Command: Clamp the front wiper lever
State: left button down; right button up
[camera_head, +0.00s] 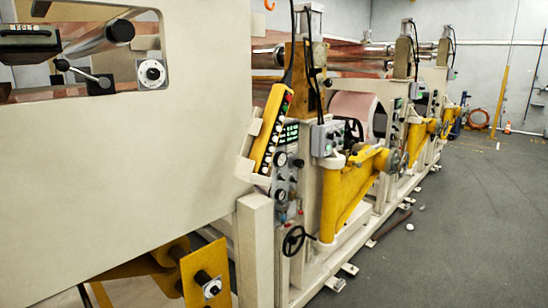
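A silver lever (83,74) with a black ball knob (62,64) shows inside the window opening of the large cream panel, at the upper left. Its other end meets a black block (100,86). It appears to be the wiper lever, though no label can be read. It slopes down to the right from the knob; whether it is clamped cannot be told. A metal roller with a black end (120,31) lies above it. Neither of my grippers is in view.
A round dial (152,73) is right of the lever, and a black counter box (28,42) is left. The cream panel (130,170) fills the left side. A yellow button pendant (270,130) hangs at its right edge. Grey floor (470,220) is largely clear at right.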

aim_at(63, 65)
jog(key=i+j+z, duration=0.1)
jog(key=z, duration=0.25)
jog(key=j+z, duration=0.4)
jog(key=i+j, duration=0.15)
jog(key=j, duration=0.25)
jog(key=i+j, duration=0.15)
jog(key=j, duration=0.25)
